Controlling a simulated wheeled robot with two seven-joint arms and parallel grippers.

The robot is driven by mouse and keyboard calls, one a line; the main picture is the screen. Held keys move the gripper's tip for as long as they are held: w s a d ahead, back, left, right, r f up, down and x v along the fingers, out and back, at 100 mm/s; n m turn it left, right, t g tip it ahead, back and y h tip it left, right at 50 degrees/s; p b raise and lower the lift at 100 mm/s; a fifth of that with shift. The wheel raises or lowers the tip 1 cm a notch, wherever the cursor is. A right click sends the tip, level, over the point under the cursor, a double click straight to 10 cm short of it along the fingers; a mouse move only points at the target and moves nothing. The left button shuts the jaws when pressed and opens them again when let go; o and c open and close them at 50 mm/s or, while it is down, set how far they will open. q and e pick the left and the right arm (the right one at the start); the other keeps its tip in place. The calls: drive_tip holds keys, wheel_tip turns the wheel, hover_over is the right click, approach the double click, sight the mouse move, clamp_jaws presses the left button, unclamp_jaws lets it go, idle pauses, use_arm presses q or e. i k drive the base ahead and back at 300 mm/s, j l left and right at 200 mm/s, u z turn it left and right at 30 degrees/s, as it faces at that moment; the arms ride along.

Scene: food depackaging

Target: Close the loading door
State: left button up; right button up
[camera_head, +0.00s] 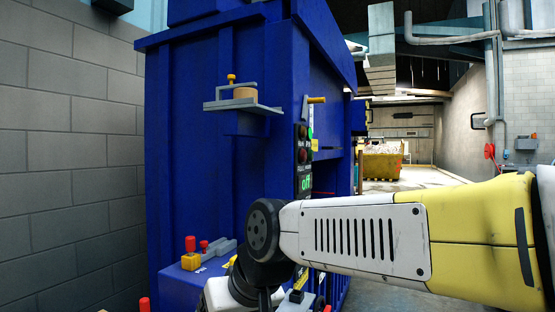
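A large blue machine (195,130) fills the left and middle of the head view. On its right side a dark recess (326,178) shows, partly hidden behind my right arm. I cannot make out clearly which panel is the loading door, or whether it is open. A small yellow handle (317,99) sticks out high on that side. My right arm comes in from the right edge and crosses in front of the machine's lower part. Its wrist runs down to the bottom edge, and its gripper does not show. My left gripper is also out of view.
A control panel (304,160) with buttons and a green "off" sign is on the machine's corner. A shelf (243,106) juts from its front. Red and yellow knobs (191,252) sit on a low ledge. A grey block wall (70,150) stands at left. A yellow skip (382,163) stands far behind.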

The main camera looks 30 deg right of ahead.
sight(327, 119)
drive_tip(key=z, duration=1.35)
drive_tip(key=i+l, duration=0.15)
drive_tip(key=l, duration=0.2)
drive_tip(key=i+l, duration=0.15)
drive_tip(key=l, duration=0.2)
drive_tip(key=i+l, duration=0.35)
drive_tip(key=l, duration=0.3)
drive_tip(key=i+l+u, duration=0.1)
drive_tip(key=i+l, duration=0.55)
drive_tip(key=i, duration=0.25)
drive_tip(key=i+l+u, duration=0.15)
drive_tip(key=i+l, duration=0.55)
drive_tip(key=i, duration=0.2)
